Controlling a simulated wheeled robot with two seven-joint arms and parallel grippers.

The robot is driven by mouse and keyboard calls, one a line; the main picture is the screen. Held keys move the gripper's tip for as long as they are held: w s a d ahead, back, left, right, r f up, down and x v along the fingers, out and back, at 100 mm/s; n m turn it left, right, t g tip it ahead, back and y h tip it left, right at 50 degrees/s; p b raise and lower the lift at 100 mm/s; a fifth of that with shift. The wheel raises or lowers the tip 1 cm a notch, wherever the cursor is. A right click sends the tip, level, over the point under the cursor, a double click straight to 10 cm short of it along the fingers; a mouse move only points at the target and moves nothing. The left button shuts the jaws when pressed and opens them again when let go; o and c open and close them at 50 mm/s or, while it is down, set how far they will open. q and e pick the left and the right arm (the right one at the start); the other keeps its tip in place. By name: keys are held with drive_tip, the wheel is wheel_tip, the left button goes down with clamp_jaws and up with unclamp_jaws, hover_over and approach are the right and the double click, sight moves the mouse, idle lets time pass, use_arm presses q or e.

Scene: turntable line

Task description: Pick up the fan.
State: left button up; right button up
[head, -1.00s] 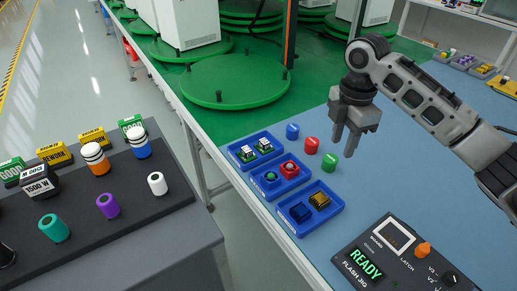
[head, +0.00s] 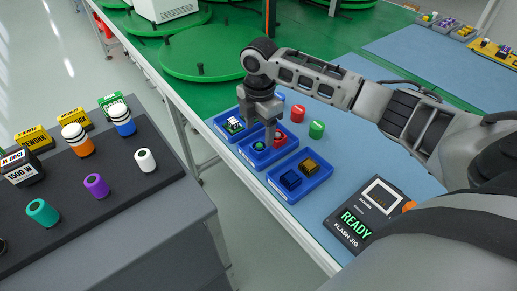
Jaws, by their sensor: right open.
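No part can be told for certain as the fan at this size. Small parts sit in three blue trays on the blue table mat. The near tray (head: 296,198) holds a dark blue block (head: 290,179) and a gold-and-black block (head: 309,167). The middle tray (head: 262,165) holds a green round part (head: 259,146) and a red part (head: 279,139). The far tray (head: 222,134) holds a white-and-green part (head: 234,125); its right side is hidden by my gripper. My right gripper (head: 258,130) is open, pointing down over the far and middle trays. My left gripper is out of view.
A red cylinder (head: 297,113) and a green cylinder (head: 316,130) stand right of the trays; a blue one is partly hidden. The flash jig (head: 368,216) reads READY. A dark bench (head: 130,205) with several coloured cylinders is at left. A green turntable (head: 205,62) lies beyond.

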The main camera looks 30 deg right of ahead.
sight(259, 145)
drive_tip(key=shift+w+d+f, duration=0.1)
drive_tip(key=shift+f, duration=3.1)
drive_tip(key=shift+c, duration=0.3)
drive_tip(key=c, duration=1)
